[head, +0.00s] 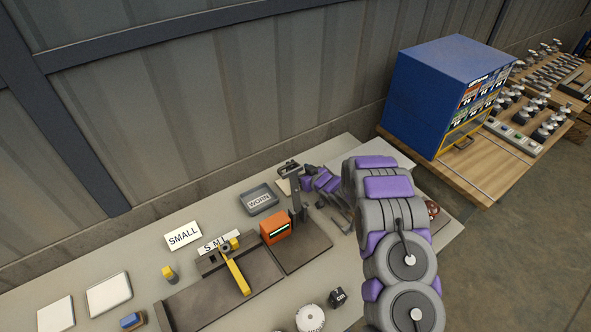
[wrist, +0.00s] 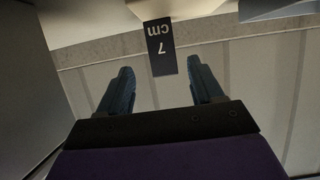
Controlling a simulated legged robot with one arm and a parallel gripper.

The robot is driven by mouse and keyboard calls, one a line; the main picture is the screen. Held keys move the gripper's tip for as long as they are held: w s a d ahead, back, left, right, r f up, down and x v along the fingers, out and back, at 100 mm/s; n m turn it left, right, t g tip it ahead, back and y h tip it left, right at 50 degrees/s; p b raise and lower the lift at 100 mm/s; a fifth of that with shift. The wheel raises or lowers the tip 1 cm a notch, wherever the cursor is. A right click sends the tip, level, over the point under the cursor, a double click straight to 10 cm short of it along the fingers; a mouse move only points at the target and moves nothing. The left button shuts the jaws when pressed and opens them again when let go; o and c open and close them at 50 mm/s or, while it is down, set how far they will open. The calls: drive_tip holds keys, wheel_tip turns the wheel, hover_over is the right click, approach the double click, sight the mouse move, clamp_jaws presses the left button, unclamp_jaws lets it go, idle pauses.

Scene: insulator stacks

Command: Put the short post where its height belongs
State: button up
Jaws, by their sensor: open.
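In the wrist view my gripper (wrist: 161,66) is open, its two dark fingers apart with nothing held between them. A dark plate marked "7 cm" (wrist: 161,45) appears upside down just beyond the fingertips. In the head view my arm reaches over the right part of the bench, and its fingertips are not clear. A small yellow-topped piece (head: 168,273) stands on the bench at left. Another yellow piece (head: 234,243) is by the "S M L" card (head: 217,244). I cannot tell which piece is the short post.
A grey tray marked "WORN" (head: 262,209) sits behind an orange device (head: 275,229) with a lit display. A "SMALL" card (head: 183,236) lies at left. A blue cabinet (head: 425,95) stands on the right-hand table.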

drive_tip(key=v, duration=0.6)
idle(0.5)
